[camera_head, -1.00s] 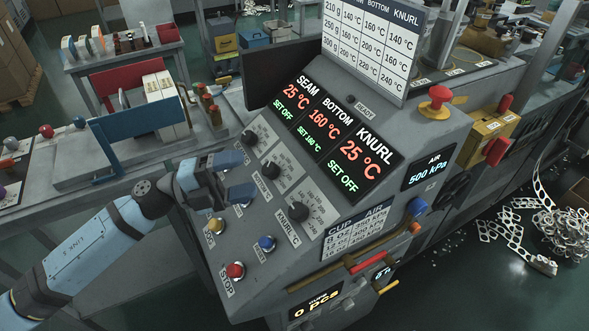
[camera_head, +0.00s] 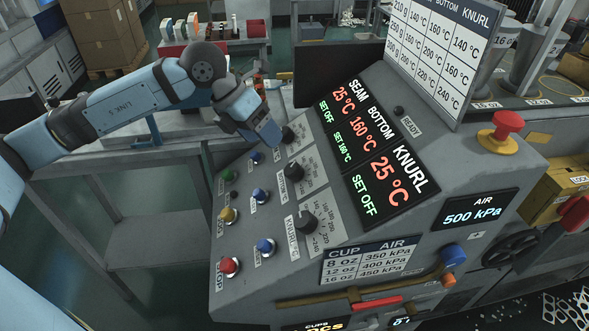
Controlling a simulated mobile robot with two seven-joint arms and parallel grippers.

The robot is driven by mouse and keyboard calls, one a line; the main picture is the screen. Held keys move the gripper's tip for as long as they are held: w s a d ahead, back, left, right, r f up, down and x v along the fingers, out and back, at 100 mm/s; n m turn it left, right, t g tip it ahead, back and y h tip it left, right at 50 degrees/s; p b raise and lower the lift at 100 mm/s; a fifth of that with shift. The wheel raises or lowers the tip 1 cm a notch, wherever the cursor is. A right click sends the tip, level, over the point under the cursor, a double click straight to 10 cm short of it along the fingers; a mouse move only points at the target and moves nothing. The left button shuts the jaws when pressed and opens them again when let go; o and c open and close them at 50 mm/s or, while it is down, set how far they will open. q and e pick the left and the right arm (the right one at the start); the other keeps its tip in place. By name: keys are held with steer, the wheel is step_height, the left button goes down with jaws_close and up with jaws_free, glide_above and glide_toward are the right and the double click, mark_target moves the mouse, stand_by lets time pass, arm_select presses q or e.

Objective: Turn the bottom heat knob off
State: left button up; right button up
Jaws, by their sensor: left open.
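The black bottom heat knob (camera_head: 294,171) is the middle of three knobs on the sloped grey control panel. Its display (camera_head: 361,123) reads 160 °C in red, with SET 160 °C in green. The seam knob (camera_head: 288,135) is above it and the knurl knob (camera_head: 306,221) below it; both of their displays read 25 °C and SET OFF. My left gripper (camera_head: 268,135) is open at the upper left of the panel, beside the seam knob and up-left of the bottom knob. I cannot tell whether it touches the panel. My right gripper is out of view.
A red emergency button (camera_head: 507,124) stands at the right. A grey bench (camera_head: 110,150) lies behind my left arm. A settings chart (camera_head: 437,50) stands above the displays.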

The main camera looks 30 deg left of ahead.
mark_target(290, 169)
arm_select(q)
steer(key=x, duration=1)
steer(key=shift+w+d+f, duration=0.15)
steer(key=shift+d+f, duration=0.2)
steer(key=shift+f, duration=0.2)
steer(key=c, duration=0.9)
steer(key=shift+c, duration=0.2)
